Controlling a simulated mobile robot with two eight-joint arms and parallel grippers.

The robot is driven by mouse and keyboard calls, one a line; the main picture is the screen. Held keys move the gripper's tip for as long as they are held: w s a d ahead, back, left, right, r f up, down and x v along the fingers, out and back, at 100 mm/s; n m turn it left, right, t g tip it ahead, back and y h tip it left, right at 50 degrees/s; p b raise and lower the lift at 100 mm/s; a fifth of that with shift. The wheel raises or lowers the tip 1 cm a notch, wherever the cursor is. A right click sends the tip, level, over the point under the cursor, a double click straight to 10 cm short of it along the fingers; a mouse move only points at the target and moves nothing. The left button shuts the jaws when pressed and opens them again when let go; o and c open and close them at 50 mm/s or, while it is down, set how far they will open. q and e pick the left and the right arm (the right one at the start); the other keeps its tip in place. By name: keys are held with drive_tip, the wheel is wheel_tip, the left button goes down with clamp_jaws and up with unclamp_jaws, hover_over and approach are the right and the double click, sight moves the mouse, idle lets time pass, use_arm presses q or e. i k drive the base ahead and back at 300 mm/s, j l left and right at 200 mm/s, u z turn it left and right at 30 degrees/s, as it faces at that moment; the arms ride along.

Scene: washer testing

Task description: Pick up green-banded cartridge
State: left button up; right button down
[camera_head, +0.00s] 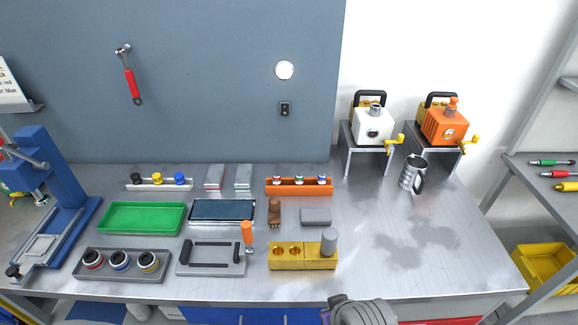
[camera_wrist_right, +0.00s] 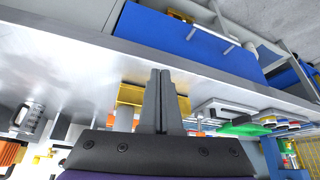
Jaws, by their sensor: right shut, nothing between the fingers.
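An orange rack (camera_head: 299,187) on the bench holds three small upright cartridges with coloured bands. The bands are too small to tell for certain which one is green. My right gripper (camera_wrist_right: 160,72) is shut and empty in the right wrist view, apart from the rack. In the head view only part of my right arm shows at the bottom edge, in front of the bench. My left gripper is not in view.
A yellow block (camera_head: 301,262) with holes and a grey cylinder (camera_head: 329,241) stand near the front edge. A grey block (camera_head: 316,216) and brown piece (camera_head: 274,212) lie before the rack. A metal mug (camera_head: 411,173) stands right. The bench's right front is clear.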

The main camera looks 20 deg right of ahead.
sight(299, 181)
drive_tip(key=l+u, duration=0.3)
drive_tip(key=l, duration=0.15)
drive_tip(key=k+l+u, duration=0.15)
drive_tip(key=l+u, duration=0.15)
drive_tip(key=k+l+u, duration=0.15)
drive_tip(key=l+u, duration=0.15)
drive_tip(key=l, duration=0.15)
drive_tip(key=k+l+u, duration=0.3)
drive_tip(key=i+j, duration=0.4)
drive_tip(key=i, duration=0.1)
